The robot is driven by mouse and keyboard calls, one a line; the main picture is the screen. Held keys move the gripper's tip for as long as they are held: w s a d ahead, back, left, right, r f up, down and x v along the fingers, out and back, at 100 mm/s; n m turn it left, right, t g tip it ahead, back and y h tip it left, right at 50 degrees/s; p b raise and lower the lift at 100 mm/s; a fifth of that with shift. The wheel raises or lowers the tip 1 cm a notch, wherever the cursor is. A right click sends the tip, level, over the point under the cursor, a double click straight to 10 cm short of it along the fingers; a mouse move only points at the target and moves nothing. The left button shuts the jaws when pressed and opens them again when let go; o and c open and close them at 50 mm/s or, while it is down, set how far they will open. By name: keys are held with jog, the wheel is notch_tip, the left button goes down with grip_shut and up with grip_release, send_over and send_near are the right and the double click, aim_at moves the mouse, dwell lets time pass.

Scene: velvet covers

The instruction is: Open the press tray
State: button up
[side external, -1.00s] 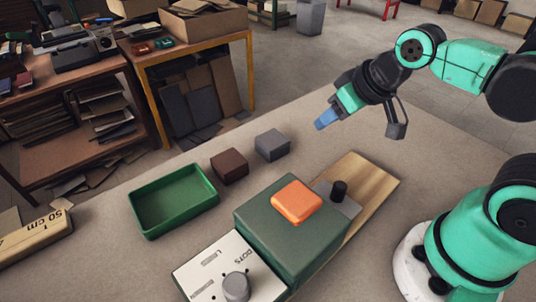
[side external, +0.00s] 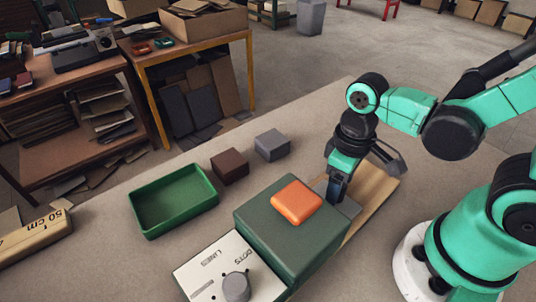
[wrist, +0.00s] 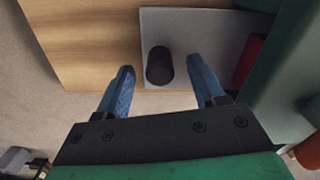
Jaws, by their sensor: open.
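The press is a dark green box (side external: 285,235) with an orange pad (side external: 297,202) on top. Its grey tray (side external: 349,207) lies on the wooden board (side external: 378,192) at the box's right side. In the wrist view the tray (wrist: 205,30) carries an upright black knob (wrist: 160,66). A red item (wrist: 248,62) shows on the tray close to the box. My gripper (side external: 335,198) points down over the tray. In the wrist view my gripper (wrist: 165,84) is open, with its blue fingers on either side of the knob and apart from it. The side view hides the knob behind my gripper.
A white panel (side external: 205,270) with a grey dial (side external: 236,287) adjoins the press. A green bin (side external: 172,200), a brown block (side external: 230,166) and a grey block (side external: 272,145) stand left of and behind it. The table top in front of the bin is clear.

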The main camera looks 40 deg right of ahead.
jog(key=shift+f, duration=0.5)
grip_shut()
dwell(1.3)
